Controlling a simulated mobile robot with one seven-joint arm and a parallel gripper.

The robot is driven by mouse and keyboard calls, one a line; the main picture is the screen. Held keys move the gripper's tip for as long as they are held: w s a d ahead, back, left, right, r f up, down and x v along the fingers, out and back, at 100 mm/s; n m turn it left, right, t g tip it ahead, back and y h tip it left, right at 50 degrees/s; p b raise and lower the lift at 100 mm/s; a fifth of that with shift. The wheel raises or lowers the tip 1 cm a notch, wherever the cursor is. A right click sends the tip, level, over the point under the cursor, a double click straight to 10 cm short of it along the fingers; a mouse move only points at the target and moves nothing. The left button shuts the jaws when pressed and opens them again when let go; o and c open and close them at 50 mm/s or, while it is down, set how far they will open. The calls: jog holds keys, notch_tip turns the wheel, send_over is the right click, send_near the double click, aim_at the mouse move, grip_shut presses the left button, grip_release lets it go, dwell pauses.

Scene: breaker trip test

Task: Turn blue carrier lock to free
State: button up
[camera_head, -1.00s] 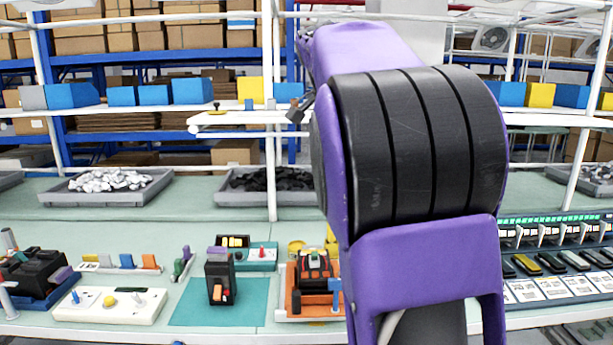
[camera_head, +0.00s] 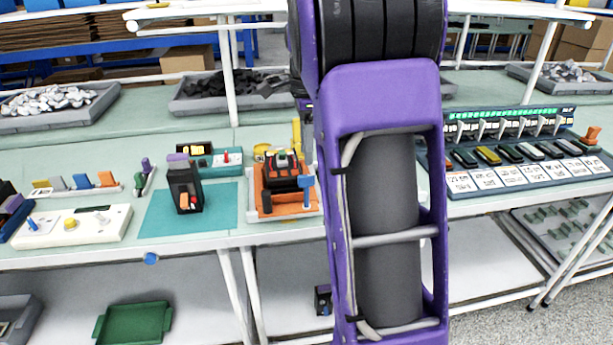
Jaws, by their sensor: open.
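The blue lock (camera_head: 307,184) is a small upright handle with a wide blue top. It stands at the front right of the orange carrier (camera_head: 266,206). A black and orange breaker unit (camera_head: 284,172) sits in the carrier, which rests in a pale tray on the bench. My purple and black arm fills the centre of the view, just right of the lock. My gripper cannot be made out behind the arm, so its jaws and any contact are hidden. The lock's exact turn angle is too small to tell.
A black breaker (camera_head: 184,188) stands on a teal mat (camera_head: 220,208) to the left. A white control box (camera_head: 75,227) is further left. A teal box with a red knob (camera_head: 226,160) lies behind. A panel of switches and cards (camera_head: 520,160) is at the right.

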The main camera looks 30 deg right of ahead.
aim_at(307, 175)
notch_tip(307, 175, down, 7)
jog(key=shift+r+b, duration=0.1)
jog(key=shift+b, duration=0.35)
grip_shut()
